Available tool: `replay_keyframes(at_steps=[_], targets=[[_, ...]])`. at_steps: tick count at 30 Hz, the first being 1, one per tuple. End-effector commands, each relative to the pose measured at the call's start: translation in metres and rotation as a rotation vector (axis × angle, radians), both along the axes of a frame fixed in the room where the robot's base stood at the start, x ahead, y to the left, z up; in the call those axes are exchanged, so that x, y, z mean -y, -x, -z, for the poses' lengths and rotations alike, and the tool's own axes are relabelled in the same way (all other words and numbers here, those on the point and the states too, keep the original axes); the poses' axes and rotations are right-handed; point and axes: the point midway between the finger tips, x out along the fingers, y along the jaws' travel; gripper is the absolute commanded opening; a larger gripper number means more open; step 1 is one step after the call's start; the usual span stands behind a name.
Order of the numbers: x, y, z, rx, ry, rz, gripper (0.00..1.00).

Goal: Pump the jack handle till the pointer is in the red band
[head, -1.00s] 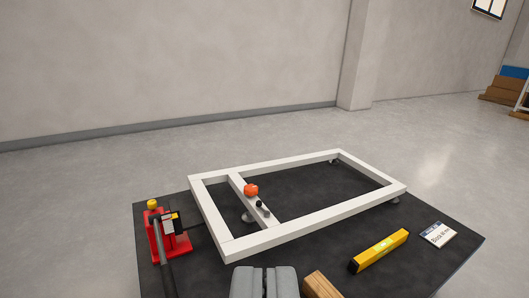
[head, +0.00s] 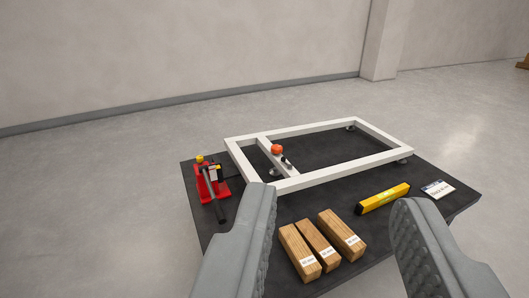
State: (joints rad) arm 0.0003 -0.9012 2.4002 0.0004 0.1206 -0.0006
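A red jack (head: 207,185) with a yellow cap stands at the left of the dark mat. Its dark handle (head: 214,200) slants down toward the front right and ends in a thicker grip. A small gauge plate (head: 215,173) sits on the jack's right side; its pointer and red band are too small to read. My gripper (head: 335,205) is wide open and empty, its grey fingers at the bottom of the view.
A white rectangular frame (head: 315,179) stands on small feet on the dark mat (head: 240,250), with an orange knob (head: 277,149) on its crossbar. Wooden blocks (head: 318,243), a yellow level (head: 383,198) and a white card (head: 438,189) lie in front. Grey floor is clear around.

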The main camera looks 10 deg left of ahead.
Motion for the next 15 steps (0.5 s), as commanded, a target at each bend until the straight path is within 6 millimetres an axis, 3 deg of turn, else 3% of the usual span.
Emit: replay_keyframes(at_steps=[5,15], targets=[[-0.001,-0.016,0.005,-0.004,0.011,-0.003,0.48],[-0.009,-0.103,0.038,0.001,0.084,-0.028,0.48]])
